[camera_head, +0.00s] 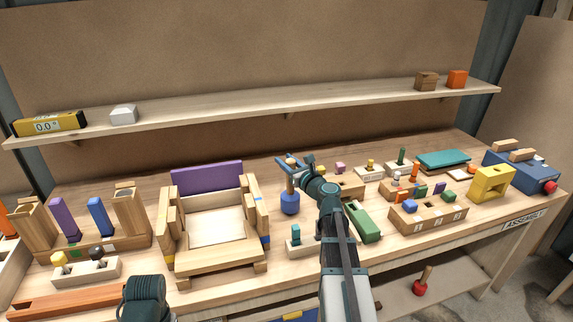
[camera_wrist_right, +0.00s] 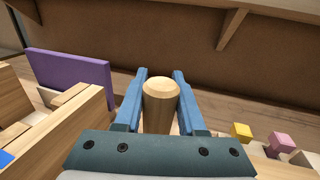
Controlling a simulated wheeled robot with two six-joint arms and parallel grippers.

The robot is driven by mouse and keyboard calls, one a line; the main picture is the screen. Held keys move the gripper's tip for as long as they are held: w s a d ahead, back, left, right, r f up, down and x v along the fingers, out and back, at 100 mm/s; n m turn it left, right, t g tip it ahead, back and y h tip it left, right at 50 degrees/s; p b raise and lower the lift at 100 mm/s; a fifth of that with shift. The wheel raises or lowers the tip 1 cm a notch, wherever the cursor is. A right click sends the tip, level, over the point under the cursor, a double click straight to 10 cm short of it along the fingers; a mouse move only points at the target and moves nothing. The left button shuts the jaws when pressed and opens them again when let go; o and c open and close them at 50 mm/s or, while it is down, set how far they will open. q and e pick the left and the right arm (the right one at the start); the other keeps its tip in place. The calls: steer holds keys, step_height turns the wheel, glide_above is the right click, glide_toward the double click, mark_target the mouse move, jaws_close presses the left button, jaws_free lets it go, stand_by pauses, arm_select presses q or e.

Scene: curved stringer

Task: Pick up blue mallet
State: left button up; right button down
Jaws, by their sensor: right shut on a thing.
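The blue mallet (camera_head: 290,204) is upright, with its blue head down and its wooden handle up, just right of the wooden chair-like frame. My right gripper (camera_head: 287,162) is shut on the upper part of the handle. In the right wrist view, the round wooden handle end (camera_wrist_right: 161,90) stands between the two blue fingers of the right gripper (camera_wrist_right: 160,85). The head is out of sight there. I cannot tell whether the head touches the bench. My left gripper is not in view; only a dark part of my left arm shows at the bottom.
The chair-like frame (camera_head: 214,257) with a purple back panel stands close on the left. A green block (camera_head: 362,222) and a wooden block tray (camera_head: 427,219) lie to the right. A shelf (camera_head: 240,103) runs along the back wall above. The bench is crowded.

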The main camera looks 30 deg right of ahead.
step_height(320, 180, up, 8)
steer(key=p, duration=0.7)
steer(key=shift+r+p, duration=0.25)
steer(key=shift+p, duration=0.1)
